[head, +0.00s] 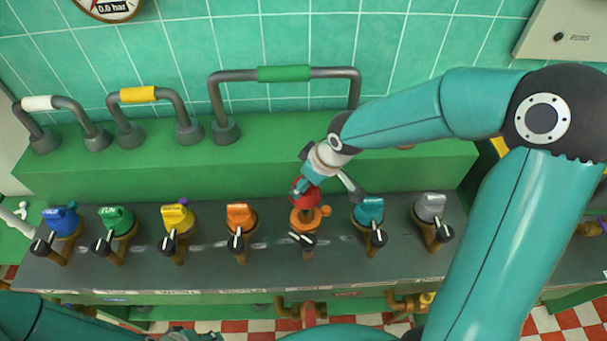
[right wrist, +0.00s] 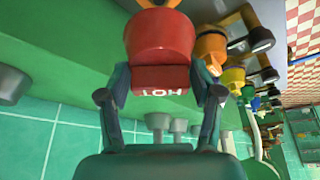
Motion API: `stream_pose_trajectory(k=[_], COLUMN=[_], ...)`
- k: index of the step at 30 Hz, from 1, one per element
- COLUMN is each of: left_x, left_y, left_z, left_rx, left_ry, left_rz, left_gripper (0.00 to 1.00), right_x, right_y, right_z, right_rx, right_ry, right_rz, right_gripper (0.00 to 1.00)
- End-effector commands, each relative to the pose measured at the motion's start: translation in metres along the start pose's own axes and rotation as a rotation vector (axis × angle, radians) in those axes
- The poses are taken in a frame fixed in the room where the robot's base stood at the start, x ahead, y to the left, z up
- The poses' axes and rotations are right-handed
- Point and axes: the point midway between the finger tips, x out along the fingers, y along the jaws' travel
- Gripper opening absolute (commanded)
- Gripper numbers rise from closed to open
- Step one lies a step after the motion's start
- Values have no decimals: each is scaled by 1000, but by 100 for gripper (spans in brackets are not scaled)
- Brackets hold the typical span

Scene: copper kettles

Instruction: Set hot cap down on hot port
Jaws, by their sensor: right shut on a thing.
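The hot cap is red. Its top lettering reads upside down as HOT in the right wrist view (right wrist: 160,45). My right gripper (right wrist: 160,100) is shut on its narrow top, one finger on each side. In the head view the hot cap (head: 302,195) shows partly behind my right gripper (head: 322,182). It appears just above and behind the uncapped brass port (head: 305,218), the hot port, in the row. I cannot tell whether cap and port touch. My left arm shows at the bottom left; its gripper is not clearly seen.
Capped ports flank it in the row: an orange cap (head: 240,215) to the left and a teal cap (head: 370,210) to the right, both close. A grey cap (head: 430,206) stands further right. A green ledge (head: 260,160) with pipe handles rises behind.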

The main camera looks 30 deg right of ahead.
Motion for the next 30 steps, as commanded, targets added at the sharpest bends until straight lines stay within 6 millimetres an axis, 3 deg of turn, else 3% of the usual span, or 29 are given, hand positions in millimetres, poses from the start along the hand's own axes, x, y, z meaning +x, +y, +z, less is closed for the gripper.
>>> stream_pose_trajectory(k=[6, 15, 21, 30], left_x=[24, 56, 66, 66], left_y=[-9, -20, -24, -24], left_z=[0, -1, -1, -1], left_rx=[0, 0, 0, 0], left_ry=[0, 1, 1, 1], left_rz=[0, 0, 0, 0], left_gripper=[40, 40, 40, 40], right_x=[37, 75, 84, 84], right_y=[-1, -1, -1, -1], right_z=[15, 30, 33, 33], right_rx=[-2, -3, -3, -3], right_ry=[-1, 1, 2, 1], right_rz=[-3, -2, -1, -1], right_gripper=[34, 34, 34, 34])
